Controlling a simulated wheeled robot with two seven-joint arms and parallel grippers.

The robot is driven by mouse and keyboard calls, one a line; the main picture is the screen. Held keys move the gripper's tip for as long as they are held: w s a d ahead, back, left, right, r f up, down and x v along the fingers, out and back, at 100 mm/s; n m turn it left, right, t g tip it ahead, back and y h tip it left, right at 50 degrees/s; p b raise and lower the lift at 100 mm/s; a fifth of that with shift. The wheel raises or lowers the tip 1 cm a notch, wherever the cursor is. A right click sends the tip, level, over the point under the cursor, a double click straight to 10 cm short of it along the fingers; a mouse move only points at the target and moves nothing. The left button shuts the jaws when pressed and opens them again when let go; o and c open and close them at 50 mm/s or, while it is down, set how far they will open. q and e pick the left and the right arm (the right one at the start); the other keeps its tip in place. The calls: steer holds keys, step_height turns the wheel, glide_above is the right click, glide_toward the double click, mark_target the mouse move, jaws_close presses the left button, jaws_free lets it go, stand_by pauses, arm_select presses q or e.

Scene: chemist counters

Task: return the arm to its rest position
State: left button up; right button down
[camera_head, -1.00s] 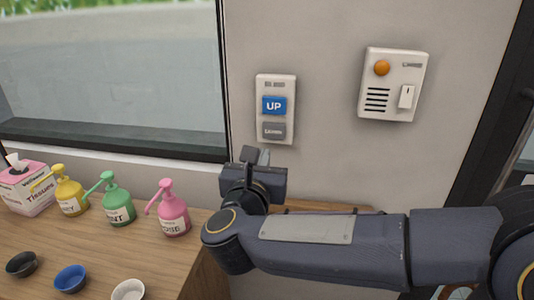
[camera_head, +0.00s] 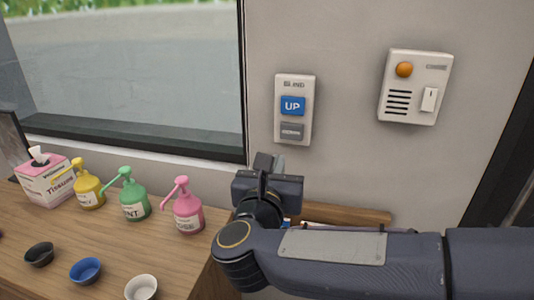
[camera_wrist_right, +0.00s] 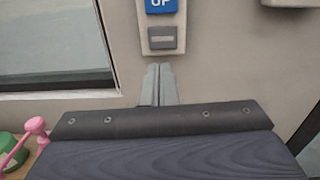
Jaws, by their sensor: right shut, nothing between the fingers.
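My right gripper (camera_head: 268,163) is shut and empty, in front of the wall just below the blind switch panel (camera_head: 309,110). Its closed fingers also show in the right wrist view (camera_wrist_right: 159,85), pointing up toward the panel's grey lower button (camera_wrist_right: 162,38). In the head view the panel has a blue UP button (camera_head: 292,106) above a grey button (camera_head: 291,131). My right arm reaches in from the right across the lower part of the head view. My left gripper is not in view.
A wooden counter (camera_head: 120,243) at left holds a tissue box (camera_head: 46,183), yellow (camera_head: 89,192), green (camera_head: 134,203) and pink (camera_head: 188,215) pump bottles, and small bowls. A white intercom-like box (camera_head: 414,88) is on the wall at right. A window (camera_head: 125,70) is at left.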

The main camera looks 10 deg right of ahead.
steer(key=s+d+f+m+g+y+p, duration=0.1)
steer(key=s+d+f+m+g+y, duration=0.2)
steer(key=s+f+m, duration=0.3)
steer(key=s+d+f+m+g+y+p, duration=0.1)
steer(key=s+d+f+m+g+y, duration=0.2)
steer(key=m, duration=1.3)
steer(key=s+d+f+m+g+y, duration=0.4)
steer(key=s+f+m, duration=0.5)
steer(key=s, duration=0.5)
steer(key=d+m+g, duration=0.1)
steer(key=m, duration=0.1)
steer(key=shift+d+f+m+p, duration=0.15)
steer(key=shift+d+m+p, duration=0.05)
steer(key=shift+m+p, duration=0.2)
